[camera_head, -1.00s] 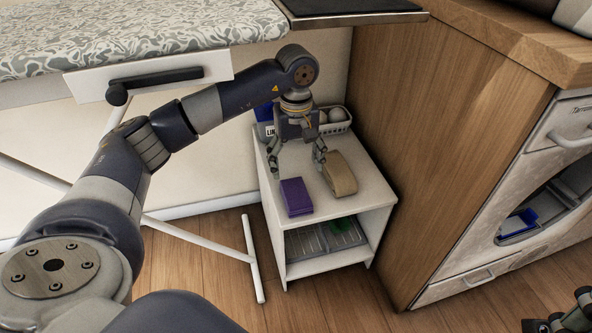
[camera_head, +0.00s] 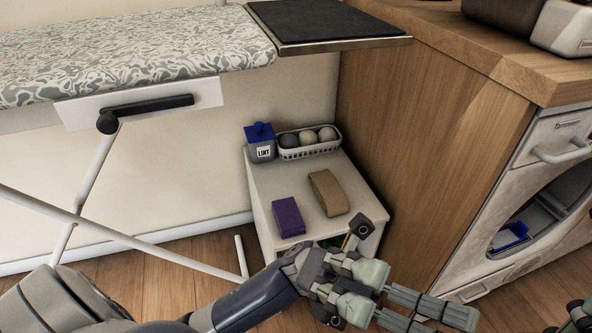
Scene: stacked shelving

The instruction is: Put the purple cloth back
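The purple cloth (camera_head: 288,217), a folded block, lies flat on the front left of the white cabinet's top (camera_head: 262,180). A tan folded cloth (camera_head: 328,193) lies to its right, with a small gap between them. My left gripper (camera_head: 444,321) is low at the front, right of and below the cloth, clear of it. Its fingers point right and look apart, with nothing between them. My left forearm and gripper hide the cabinet's lower front and shelf. My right gripper (camera_head: 575,316) is only partly in view at the bottom right corner.
A blue-lidded lint box (camera_head: 261,143) and a white basket (camera_head: 309,149) with several balls stand at the back of the cabinet top. The ironing board (camera_head: 140,60) is at left, the wooden counter side (camera_head: 430,130) close at right. A washing machine (camera_head: 555,190) is farther right.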

